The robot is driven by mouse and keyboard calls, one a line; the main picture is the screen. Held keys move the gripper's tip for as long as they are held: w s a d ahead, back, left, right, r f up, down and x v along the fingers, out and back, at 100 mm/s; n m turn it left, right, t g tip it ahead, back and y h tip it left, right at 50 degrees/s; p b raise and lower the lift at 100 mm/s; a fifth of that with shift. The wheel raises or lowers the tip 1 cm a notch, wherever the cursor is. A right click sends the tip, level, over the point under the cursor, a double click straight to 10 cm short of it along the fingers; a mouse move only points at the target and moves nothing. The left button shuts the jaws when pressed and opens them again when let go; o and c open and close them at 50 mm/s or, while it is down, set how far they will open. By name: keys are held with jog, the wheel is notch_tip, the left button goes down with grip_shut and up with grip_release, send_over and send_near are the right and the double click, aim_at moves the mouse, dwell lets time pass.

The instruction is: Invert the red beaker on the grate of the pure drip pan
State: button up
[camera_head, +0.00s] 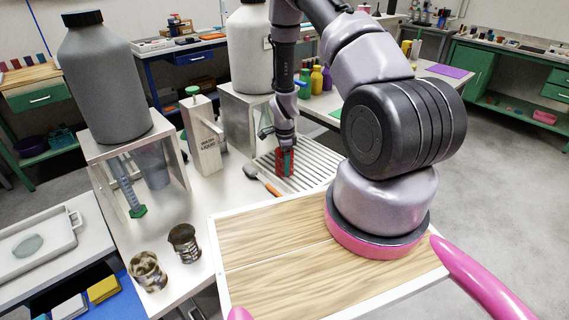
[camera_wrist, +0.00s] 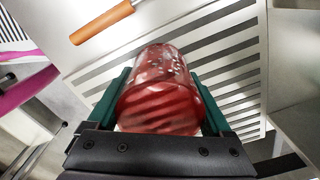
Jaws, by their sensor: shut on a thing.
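The red beaker (camera_head: 279,166) is see-through and is held between the green fingers of my gripper (camera_head: 287,160), which points down at the slatted area. In the wrist view the beaker (camera_wrist: 160,88) fills the space between the fingers, with droplets or specks on its wall. I cannot tell for sure which end of it is its mouth. The light metal grate of the drip pan (camera_head: 318,164) lies under and around the beaker, and its slats also show in the wrist view (camera_wrist: 228,62). Whether the beaker touches the grate is unclear.
A brush with an orange handle (camera_head: 267,183) lies just left of the grate. Two dirty vessels (camera_head: 148,272) (camera_head: 184,243) stand at the table's front. The grate's right side is bare.

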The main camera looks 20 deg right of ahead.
jog(key=shift+f, duration=0.25)
jog(key=o, duration=1.2)
jog(key=shift+o, duration=0.2)
jog(key=shift+r, duration=0.1)
notch_tip(320, 180, up, 11)
jog(key=shift+f, duration=0.2)
